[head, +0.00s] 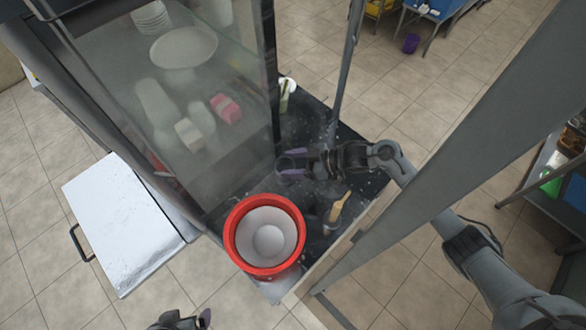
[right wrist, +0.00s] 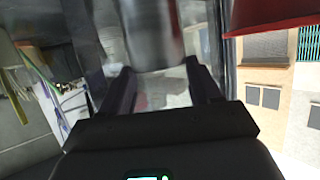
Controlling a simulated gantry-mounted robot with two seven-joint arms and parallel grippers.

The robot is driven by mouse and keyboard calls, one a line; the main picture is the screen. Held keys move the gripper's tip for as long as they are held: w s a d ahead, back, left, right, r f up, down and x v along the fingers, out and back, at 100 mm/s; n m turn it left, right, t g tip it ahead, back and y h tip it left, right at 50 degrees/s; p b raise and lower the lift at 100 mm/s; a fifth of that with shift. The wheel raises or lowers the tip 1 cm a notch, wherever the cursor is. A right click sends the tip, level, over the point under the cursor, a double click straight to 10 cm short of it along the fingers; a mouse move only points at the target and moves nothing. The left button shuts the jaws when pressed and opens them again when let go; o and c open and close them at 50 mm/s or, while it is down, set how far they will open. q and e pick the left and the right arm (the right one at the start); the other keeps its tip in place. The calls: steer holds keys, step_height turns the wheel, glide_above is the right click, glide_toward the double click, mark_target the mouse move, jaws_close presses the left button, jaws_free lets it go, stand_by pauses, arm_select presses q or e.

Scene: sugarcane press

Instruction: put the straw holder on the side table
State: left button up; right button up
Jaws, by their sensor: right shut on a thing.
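My right gripper (head: 292,166) reaches in from the right over the dark speckled counter. It is shut on a shiny metal cylinder, which looks like the straw holder (right wrist: 152,32), seen between the two fingers in the right wrist view. In the head view the gripper mostly hides this cylinder, and whether it touches the counter cannot be told. My left gripper (head: 183,320) is at the bottom edge, partly cut off, and its jaws are unclear. Which surface is the side table is not clear.
A red-rimmed tub (head: 264,235) stands at the counter's near end. A glass cabinet (head: 160,100) stands left of the gripper. A brush with a wooden handle (head: 339,207) is on the dark counter (head: 365,140). A silver-topped box (head: 125,225) stands at left.

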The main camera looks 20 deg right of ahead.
steer(key=shift+f, duration=1.6)
steer(key=shift+f, duration=0.15)
steer(key=o, duration=1.5)
steer(key=shift+s+d, duration=0.15)
steer(key=b+v, duration=0.1)
steer(key=v, duration=1)
steer(key=shift+d+r+b, duration=0.25)
steer(key=shift+b, duration=0.05)
